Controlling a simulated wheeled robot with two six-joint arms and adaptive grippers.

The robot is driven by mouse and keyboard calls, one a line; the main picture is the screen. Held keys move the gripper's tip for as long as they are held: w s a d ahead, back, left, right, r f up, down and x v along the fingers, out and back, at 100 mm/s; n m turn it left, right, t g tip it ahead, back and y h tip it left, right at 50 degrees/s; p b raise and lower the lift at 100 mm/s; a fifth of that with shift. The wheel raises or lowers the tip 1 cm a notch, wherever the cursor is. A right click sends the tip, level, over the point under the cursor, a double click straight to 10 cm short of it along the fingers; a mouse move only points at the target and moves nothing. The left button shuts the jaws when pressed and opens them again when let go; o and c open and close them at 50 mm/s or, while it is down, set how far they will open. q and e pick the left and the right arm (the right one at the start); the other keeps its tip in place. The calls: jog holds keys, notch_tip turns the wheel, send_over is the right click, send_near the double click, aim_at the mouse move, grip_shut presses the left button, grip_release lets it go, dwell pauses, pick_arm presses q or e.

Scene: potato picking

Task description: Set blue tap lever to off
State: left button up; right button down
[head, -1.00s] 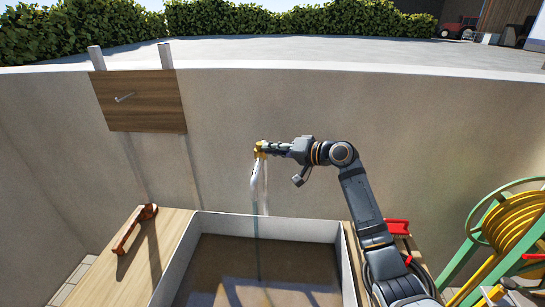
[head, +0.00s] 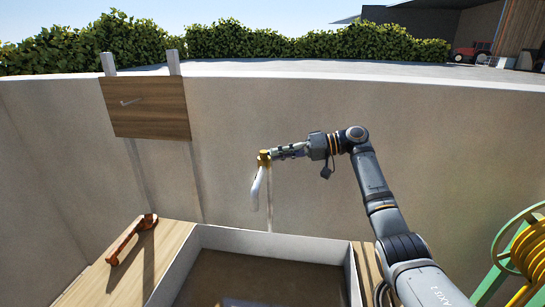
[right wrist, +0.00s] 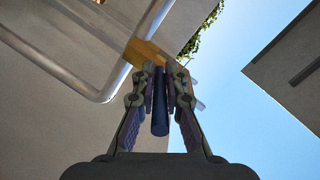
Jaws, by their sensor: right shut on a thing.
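The tap has a yellow-brass body (head: 264,158) and a pale curved spout (head: 258,190) in front of the wall, above the trough. In the head view no water stream shows below the spout. My right gripper (head: 280,153) is at the tap body, coming from the right. In the right wrist view the blue lever (right wrist: 160,118) lies between the fingers of my right gripper (right wrist: 161,82), which are shut on it. The brass tap body (right wrist: 145,52) is just beyond the fingertips. The lever is hidden by the gripper in the head view. My left gripper is not in view.
A trough with pale walls (head: 290,246) stands below the tap. An orange-brown tool (head: 130,240) lies on the wooden top at left. A wooden board with a peg (head: 150,108) is on the wall. A green and yellow hose reel (head: 525,250) stands at right.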

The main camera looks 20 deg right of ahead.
dwell(0.3)
jog(key=c, duration=1.4)
grip_release()
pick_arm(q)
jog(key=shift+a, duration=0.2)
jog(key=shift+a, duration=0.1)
pick_arm(e)
jog(key=shift+d, duration=0.15)
jog(key=v, duration=1.1)
jog(key=shift+d, duration=0.3)
jog(key=shift+s, duration=0.15)
